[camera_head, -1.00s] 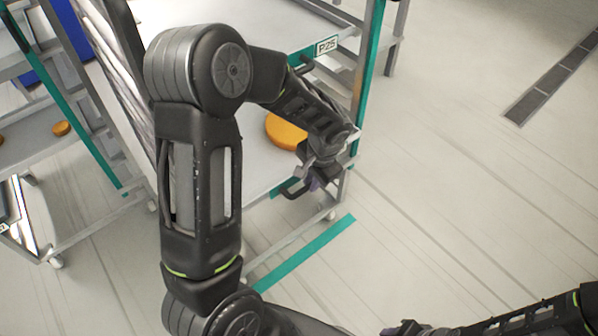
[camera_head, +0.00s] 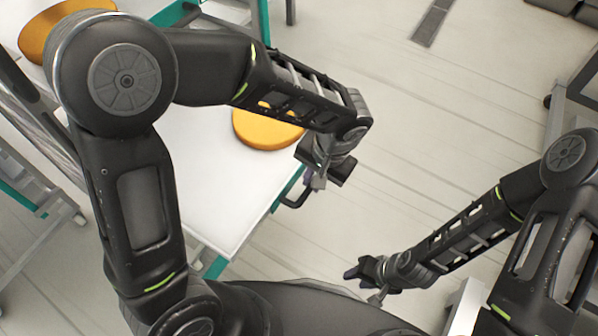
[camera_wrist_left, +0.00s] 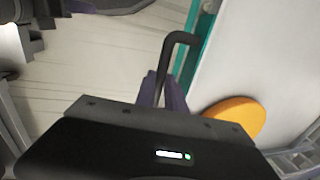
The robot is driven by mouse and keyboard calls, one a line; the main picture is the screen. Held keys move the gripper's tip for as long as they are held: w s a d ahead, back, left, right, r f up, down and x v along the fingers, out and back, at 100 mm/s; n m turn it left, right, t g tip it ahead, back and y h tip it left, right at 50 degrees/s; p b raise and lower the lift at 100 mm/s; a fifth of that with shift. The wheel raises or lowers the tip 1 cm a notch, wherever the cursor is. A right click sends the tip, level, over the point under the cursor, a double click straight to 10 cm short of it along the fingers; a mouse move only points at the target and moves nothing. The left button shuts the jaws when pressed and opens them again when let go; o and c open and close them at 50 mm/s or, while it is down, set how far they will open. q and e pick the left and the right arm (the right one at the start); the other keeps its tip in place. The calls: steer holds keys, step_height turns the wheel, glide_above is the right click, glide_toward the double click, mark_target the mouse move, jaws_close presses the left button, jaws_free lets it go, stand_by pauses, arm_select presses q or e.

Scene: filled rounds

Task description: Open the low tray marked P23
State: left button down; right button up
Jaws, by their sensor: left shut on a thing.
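The low tray (camera_head: 205,170) is a pale, flat surface with a teal front edge and an orange round (camera_head: 265,130) on it. It also shows in the left wrist view (camera_wrist_left: 270,60), with the orange round (camera_wrist_left: 238,115) near its edge. A dark bar handle (camera_head: 293,200) stands out from the front edge. My left gripper (camera_head: 312,182) is at this handle. In the left wrist view its purple fingers (camera_wrist_left: 163,90) are closed on the handle (camera_wrist_left: 172,50). My right gripper (camera_head: 366,275) is off to the right, away from the tray; its jaws are unclear. No P23 mark is readable now.
Another orange round (camera_head: 50,35) shows at the upper left, behind my left arm. Grey rack parts (camera_head: 30,190) stand at the left. A dark-framed structure (camera_head: 575,95) stands at the right edge. Pale floor (camera_head: 430,120) between is clear.

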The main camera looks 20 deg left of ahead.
arm_select(q)
steer(key=shift+d, duration=0.2)
steer(key=c, duration=1.4)
jaws_free()
step_height(320, 180, up, 8)
steer(key=d+p, duration=0.1)
steer(key=shift+s+d+f+p, duration=0.15)
steer(key=shift+s+d+p, duration=0.05)
steer(key=shift+s+p, duration=0.1)
